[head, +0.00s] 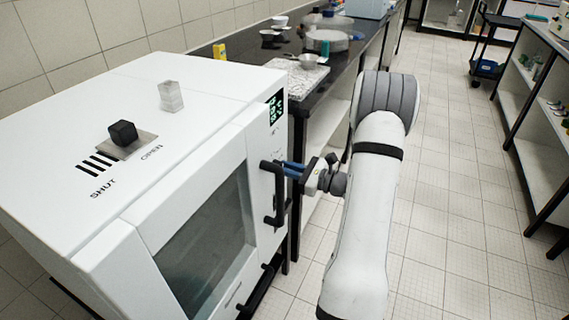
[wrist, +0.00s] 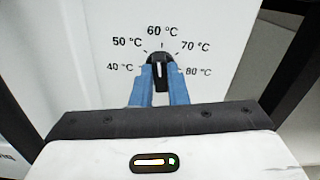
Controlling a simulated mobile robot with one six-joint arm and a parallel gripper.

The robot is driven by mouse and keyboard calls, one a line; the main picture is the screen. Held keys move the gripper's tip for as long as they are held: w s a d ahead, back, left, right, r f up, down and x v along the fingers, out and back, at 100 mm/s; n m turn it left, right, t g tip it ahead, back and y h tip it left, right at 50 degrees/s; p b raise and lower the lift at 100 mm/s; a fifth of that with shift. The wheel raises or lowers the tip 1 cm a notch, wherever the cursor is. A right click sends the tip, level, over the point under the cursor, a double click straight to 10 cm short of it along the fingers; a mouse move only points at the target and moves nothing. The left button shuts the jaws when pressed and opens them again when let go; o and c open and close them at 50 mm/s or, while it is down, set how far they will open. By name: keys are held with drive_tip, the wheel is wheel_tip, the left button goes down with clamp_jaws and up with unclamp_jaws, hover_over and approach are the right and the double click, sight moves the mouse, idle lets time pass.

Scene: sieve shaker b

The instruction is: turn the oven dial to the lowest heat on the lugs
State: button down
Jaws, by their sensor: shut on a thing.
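The oven (head: 130,210) is a large white box at the left of the head view. Its black dial (wrist: 159,57) shows in the wrist view, below a printed arc of marks from 40 °C on the left to 80 °C on the right. The dial's white line stands about upright, toward 60 °C. My gripper (wrist: 159,74) has its blue fingers shut on the dial, one on each side, covering its lower sides. In the head view my gripper (head: 291,168) reaches the oven's front from the right, and the black door handle hides the dial.
A black door handle (head: 270,195) stands out close to my fingers. On the oven top are a black slider (head: 123,132) by SHUT and OPEN marks and a pale block (head: 171,96).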

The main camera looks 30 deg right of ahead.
drive_tip(key=shift+f+m+p, duration=0.2)
drive_tip(key=shift+m+p, duration=0.35)
drive_tip(key=shift+m, duration=0.25)
drive_tip(key=shift+f, duration=0.1)
drive_tip(key=c, duration=1.4)
unclamp_jaws()
drive_tip(key=shift+c, duration=0.2)
drive_tip(key=shift+r, duration=0.2)
drive_tip(key=v, duration=0.7)
drive_tip(key=shift+s+d, duration=0.25)
drive_tip(key=shift+s, duration=0.1)
